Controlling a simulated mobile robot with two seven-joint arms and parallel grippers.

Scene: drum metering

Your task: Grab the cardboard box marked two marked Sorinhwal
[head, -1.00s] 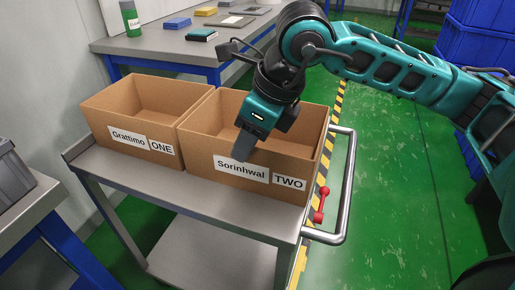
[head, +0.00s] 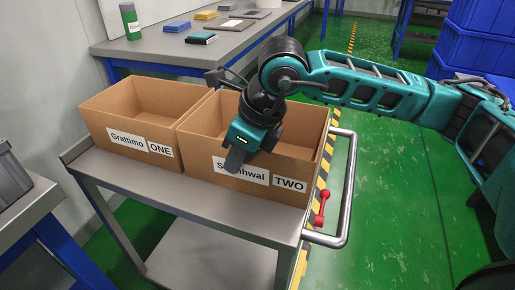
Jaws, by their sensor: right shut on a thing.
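The cardboard box marked Sorinhwal TWO (head: 290,202) is open-topped and stands on the right part of the grey cart (head: 235,220), beside the railing. My right gripper (head: 237,162) comes down over its front wall, with one finger outside the wall, covering part of the Sorinhwal label. The other finger is hidden behind the wall. The gripper is shut on the front wall of this box. The box marked Grattimo ONE (head: 110,122) stands directly to its left, close against it. My left gripper is not in view.
A metal handle (head: 350,190) and a red lever (head: 321,207) are at the cart's right end. A workbench (head: 160,48) with small items stands behind. Blue crates (head: 485,45) are stacked at the upper right. The green floor at right is clear.

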